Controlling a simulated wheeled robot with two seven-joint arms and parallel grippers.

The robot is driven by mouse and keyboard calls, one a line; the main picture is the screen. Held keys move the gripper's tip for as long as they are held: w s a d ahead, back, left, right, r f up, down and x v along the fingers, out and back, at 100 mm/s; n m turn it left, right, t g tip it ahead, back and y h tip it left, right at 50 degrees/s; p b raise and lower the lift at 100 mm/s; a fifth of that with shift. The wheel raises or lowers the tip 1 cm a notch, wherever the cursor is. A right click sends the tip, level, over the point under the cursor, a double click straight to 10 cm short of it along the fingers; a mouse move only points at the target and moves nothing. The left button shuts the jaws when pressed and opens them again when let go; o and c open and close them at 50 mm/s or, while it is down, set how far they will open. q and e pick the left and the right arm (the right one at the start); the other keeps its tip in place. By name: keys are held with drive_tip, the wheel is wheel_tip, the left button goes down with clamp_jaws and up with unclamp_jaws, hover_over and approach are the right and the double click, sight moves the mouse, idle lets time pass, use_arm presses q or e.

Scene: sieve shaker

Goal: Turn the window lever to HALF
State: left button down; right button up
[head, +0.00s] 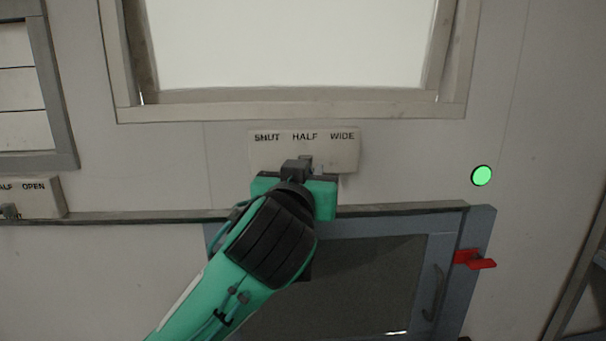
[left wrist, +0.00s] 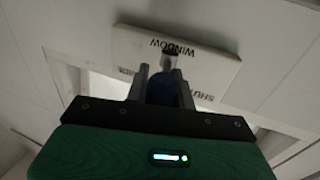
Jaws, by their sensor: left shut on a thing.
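The pale lever plate (head: 262,152) is on the wall below the window and reads SHUT, HALF, WIDE. My left gripper (head: 303,168) is in front of its lower middle, below the word HALF. In the left wrist view the gripper (left wrist: 165,80) is shut on the dark blue window lever (left wrist: 164,90), which sits between the two fingers. The plate (left wrist: 205,75) shows upside down there, with WINDOW and part of SHUT readable. In the head view the gripper hides most of the lever, so its exact angle is hard to tell.
The bright window (head: 290,45) is above the plate. A blue-grey framed hatch (head: 480,225) with a handle and a red latch (head: 475,260) is below right. A green round light (head: 481,175) is on the wall. Another lever plate (head: 40,197) is at far left. A ledge runs below.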

use_arm(q)
drive_tip(key=shift+s+d+r, duration=0.1)
drive_tip(key=shift+r, duration=0.05)
idle(0.5)
drive_tip(key=c, duration=1.5)
unclamp_jaws()
drive_tip(key=o, duration=0.3)
drive_tip(key=shift+d, duration=0.2)
drive_tip(key=b+v, duration=0.4)
drive_tip(key=v, duration=0.9)
drive_tip(key=shift+s, duration=0.3)
